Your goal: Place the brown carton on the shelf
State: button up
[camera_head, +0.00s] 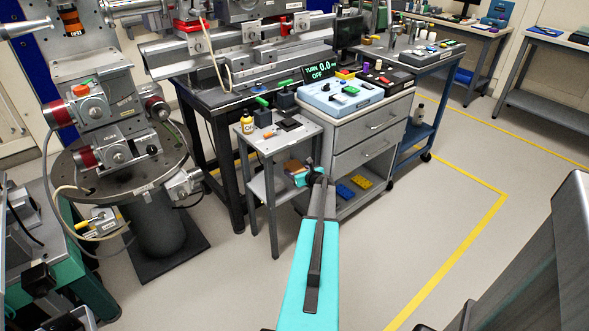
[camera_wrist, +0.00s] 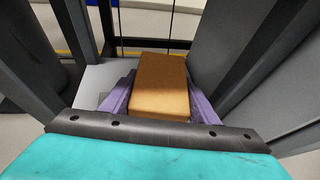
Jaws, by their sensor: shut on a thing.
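The brown carton (camera_wrist: 160,88) is between the two purple fingers of my gripper (camera_wrist: 158,100) in the wrist view. My gripper is shut on it. In the head view, the carton (camera_head: 293,166) is a small brown patch beyond the end of my arm, partly hidden by my wrist. It is at the lower level of the small grey stand, whose lower shelf (camera_head: 259,188) shows between the legs. In the wrist view, a pale grey surface (camera_wrist: 92,84) lies left of and below the carton. I cannot tell whether the carton touches the shelf.
The stand's top (camera_head: 275,134) holds a yellow bottle (camera_head: 247,124) and small parts. A grey drawer cabinet (camera_head: 365,146) stands close on the right, with blue and yellow bins (camera_head: 361,182) low down. Stand legs flank my gripper. Open floor lies to the right.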

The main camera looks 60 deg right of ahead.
aim_at(295, 162)
jog(key=w+d+m+h+b, duration=0.1)
jog(key=d, duration=0.1)
jog(key=w+d+m+g+h, duration=0.1)
jog(key=w+d, duration=0.1)
jog(key=shift+d+f+b, duration=0.1)
jog(key=shift+f+b, duration=0.05)
jog(key=shift+b, duration=0.25)
jog(key=shift+w+d+r+g+h, duration=0.3)
jog(key=shift+d, duration=0.1)
jog(key=shift+f, duration=0.2)
jog(key=shift+f+b, duration=3.25)
jog(key=shift+b, duration=0.05)
jog(key=shift+f+b, duration=0.45)
jog(key=shift+f, duration=0.1)
jog(key=o, duration=1.5)
jog(key=shift+c, duration=0.2)
jog(key=shift+s+a, duration=0.1)
